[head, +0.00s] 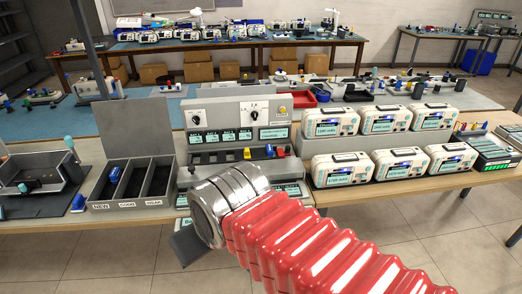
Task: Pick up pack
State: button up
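Several small coloured blocks could be the pack; I cannot tell which one is meant. A blue block (115,174) is in the left compartment of the open grey bin (128,203), and another blue block (78,203) lies on the bench left of it. A yellow block (247,154), a blue block (270,151) and a red block (280,152) are at the grey test station (240,110). My red ribbed arm ends in a silver collar in front of the station. Only a dark grey part of my gripper (188,243) shows below it; its fingertips are hidden.
White monitors (340,169) with lit screens stand in two rows on the right. A grey box (45,180) is at the far left, and a charger rack (492,155) at the far right. The wooden bench edge (395,188) runs across; open floor lies in front.

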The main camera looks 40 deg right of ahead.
aim_at(269, 149)
jog(key=i, duration=0.9)
jog(key=z, duration=0.05)
